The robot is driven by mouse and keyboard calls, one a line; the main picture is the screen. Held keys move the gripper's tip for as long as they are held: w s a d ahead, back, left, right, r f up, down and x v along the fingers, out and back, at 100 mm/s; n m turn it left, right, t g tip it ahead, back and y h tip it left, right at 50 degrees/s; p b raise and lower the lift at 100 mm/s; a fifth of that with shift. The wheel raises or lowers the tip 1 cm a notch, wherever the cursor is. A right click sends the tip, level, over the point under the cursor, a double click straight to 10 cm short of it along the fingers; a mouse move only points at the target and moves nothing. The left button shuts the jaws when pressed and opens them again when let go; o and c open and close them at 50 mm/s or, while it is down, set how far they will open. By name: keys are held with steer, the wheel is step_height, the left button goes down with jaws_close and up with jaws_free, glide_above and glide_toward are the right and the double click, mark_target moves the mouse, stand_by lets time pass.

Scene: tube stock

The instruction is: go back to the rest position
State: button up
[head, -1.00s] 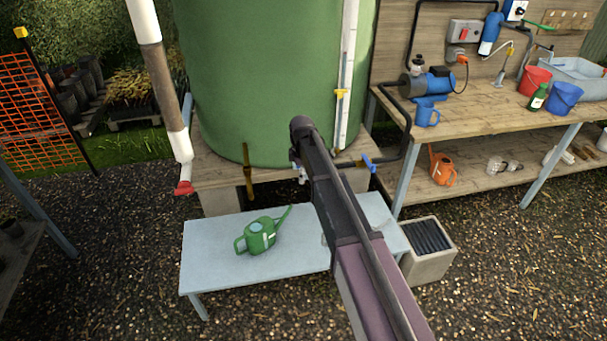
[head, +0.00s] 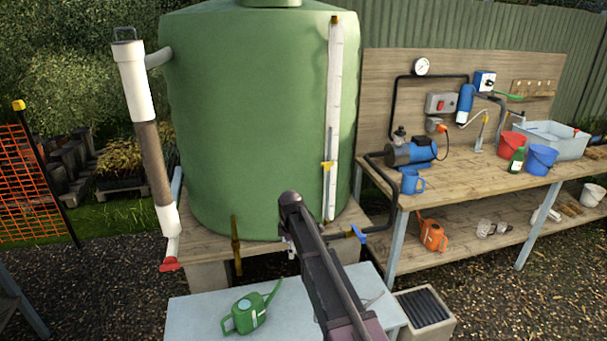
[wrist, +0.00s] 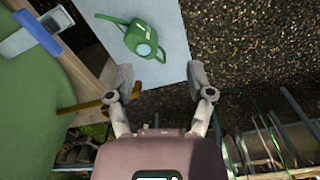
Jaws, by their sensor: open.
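My gripper (wrist: 161,80) is open in the wrist view, its two fingers spread apart with nothing between them. In the head view my dark arm reaches up from the bottom, in front of the low bench and the tank's foot; the gripper is mostly hidden behind it there. A green watering can (head: 246,313) stands on the pale blue bench (head: 195,318), left of my arm. In the wrist view the can (wrist: 141,38) lies beyond the fingers, apart from them.
A big green tank (head: 250,120) stands on a wooden stand behind the bench, with a brass tap (head: 236,245) and a blue-handled valve (head: 358,234). A workbench (head: 460,180) with a pump and buckets is at right. Gravel lies open at left.

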steer(key=s+d+m, duration=1.8)
steer(key=s+d, duration=0.5)
steer(key=s, duration=0.2)
steer(key=shift+s, duration=0.4)
steer(key=shift+d, duration=0.1)
